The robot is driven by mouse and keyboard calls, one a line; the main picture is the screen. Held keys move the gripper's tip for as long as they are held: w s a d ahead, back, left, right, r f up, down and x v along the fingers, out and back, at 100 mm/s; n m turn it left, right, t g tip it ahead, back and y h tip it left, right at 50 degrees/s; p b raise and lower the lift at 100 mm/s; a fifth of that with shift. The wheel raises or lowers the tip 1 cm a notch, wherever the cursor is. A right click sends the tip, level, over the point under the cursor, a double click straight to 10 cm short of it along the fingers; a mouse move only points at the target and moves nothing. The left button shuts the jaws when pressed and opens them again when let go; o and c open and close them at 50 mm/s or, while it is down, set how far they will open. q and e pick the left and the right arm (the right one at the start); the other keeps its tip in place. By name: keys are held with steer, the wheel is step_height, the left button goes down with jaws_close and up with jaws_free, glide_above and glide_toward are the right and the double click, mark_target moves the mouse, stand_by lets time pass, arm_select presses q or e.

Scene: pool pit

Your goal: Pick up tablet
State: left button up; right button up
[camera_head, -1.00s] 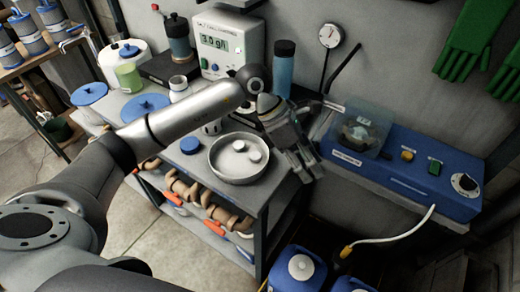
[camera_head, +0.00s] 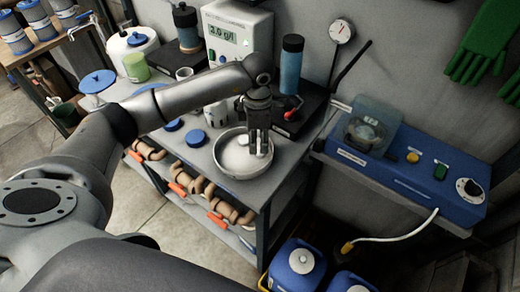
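White round tablets lie in a shallow grey round dish (camera_head: 222,160) near the front edge of the grey bench. One white tablet (camera_head: 243,140) shows just left of my gripper's fingers. Another white patch by the fingertips is mostly hidden behind them. My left gripper (camera_head: 259,150) points down into the dish from above, its fingertips low beside the tablets. The fingers look close together, and I cannot see whether they are apart or touching a tablet. My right gripper is not in view.
A blue bottle (camera_head: 290,65) and a red-handled item (camera_head: 291,110) stand on a dark base behind the dish. A white meter (camera_head: 232,35) is at the back. Blue lids (camera_head: 196,138) lie left of the dish. A blue control box (camera_head: 400,170) is on the right.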

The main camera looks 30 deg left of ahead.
arm_select(q)
steer(key=shift+d+f+p, duration=0.2)
steer(key=shift+f+p, duration=0.3)
steer(key=shift+f, duration=1.4)
steer(key=shift+w, duration=0.1)
steer(key=c, duration=0.6)
steer(key=shift+o, duration=0.2)
steer(key=shift+r, duration=0.15)
